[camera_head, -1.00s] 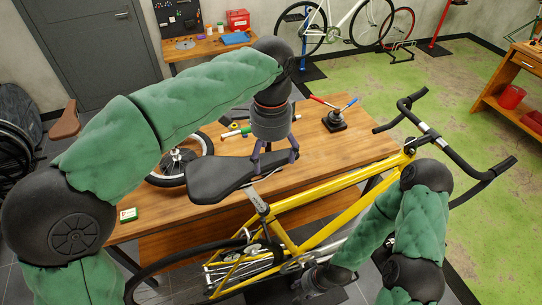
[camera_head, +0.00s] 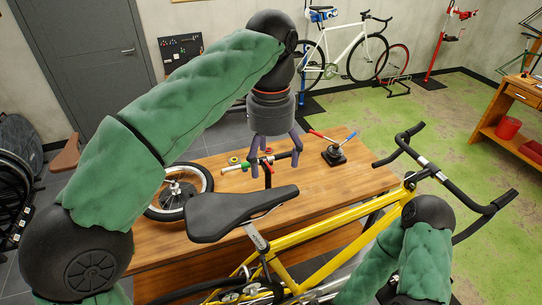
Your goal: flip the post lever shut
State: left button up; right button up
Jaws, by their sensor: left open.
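The yellow bike (camera_head: 330,234) stands in front of the wooden bench, with its black saddle (camera_head: 237,210) over the bench edge. Its seat post (camera_head: 256,237) runs down from the saddle into the frame. I cannot make out a post lever for certain. A bar with green and red parts (camera_head: 262,161) shows behind the saddle, above a dark upright. My left gripper (camera_head: 275,160) is open and points down, beyond the saddle, its purple fingers on either side of this bar in the picture. Whether they touch it is unclear. My right arm is at lower right, its gripper out of view.
A wheel (camera_head: 180,192) lies on the bench (camera_head: 340,185) at left. A tool with red and blue handles (camera_head: 332,151) stands at the bench's far right. The bike's handlebar (camera_head: 440,180) reaches out at right. Green floor is open beyond.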

aim_at(262, 257)
jog(key=k, duration=1)
